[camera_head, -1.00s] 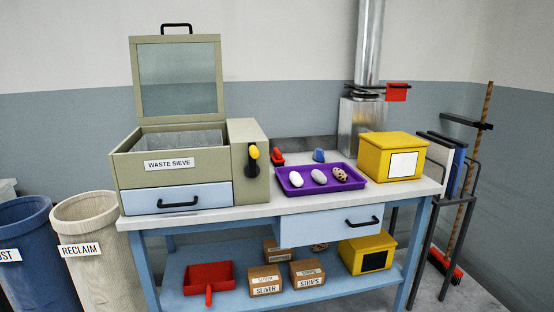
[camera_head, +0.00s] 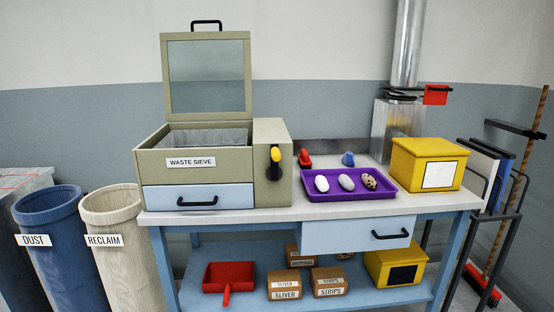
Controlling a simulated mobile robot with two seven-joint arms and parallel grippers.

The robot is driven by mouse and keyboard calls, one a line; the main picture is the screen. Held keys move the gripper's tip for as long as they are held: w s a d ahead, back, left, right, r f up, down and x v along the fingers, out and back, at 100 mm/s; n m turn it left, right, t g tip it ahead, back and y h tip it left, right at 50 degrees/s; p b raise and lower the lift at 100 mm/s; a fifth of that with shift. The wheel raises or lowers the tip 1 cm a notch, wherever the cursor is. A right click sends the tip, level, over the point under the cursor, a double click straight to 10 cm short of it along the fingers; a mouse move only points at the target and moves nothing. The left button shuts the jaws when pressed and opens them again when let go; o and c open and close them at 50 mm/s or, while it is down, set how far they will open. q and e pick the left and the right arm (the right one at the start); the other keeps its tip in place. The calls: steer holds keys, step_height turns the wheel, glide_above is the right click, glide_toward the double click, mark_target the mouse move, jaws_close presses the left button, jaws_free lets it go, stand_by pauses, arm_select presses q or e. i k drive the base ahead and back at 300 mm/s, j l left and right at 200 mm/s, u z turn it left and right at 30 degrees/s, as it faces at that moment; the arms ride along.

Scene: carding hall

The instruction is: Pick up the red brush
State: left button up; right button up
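A small red object (camera_head: 305,159), which looks like a hand brush, lies on the worktop near the back, just right of the waste sieve; its details are too small to tell. A second red-headed brush, a long-handled broom (camera_head: 482,285), stands on the floor at the far right with its brown handle leaning upward. Neither of my grippers is in view, and nothing touches either brush.
The blue workbench (camera_head: 318,238) carries the waste sieve (camera_head: 150,165), a purple tray (camera_head: 350,195) with three lumps, a blue object (camera_head: 348,159) and a yellow box (camera_head: 428,163). A red dustpan (camera_head: 229,275) and boxes sit below. Bins (camera_head: 50,240) stand left; a rack (camera_head: 505,190) stands right.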

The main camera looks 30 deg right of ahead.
mark_target(305, 162)
steer(key=l+u, duration=0.4)
steer(key=l, duration=0.95)
steer(key=k+l+u, duration=0.15)
steer(key=l, duration=0.3)
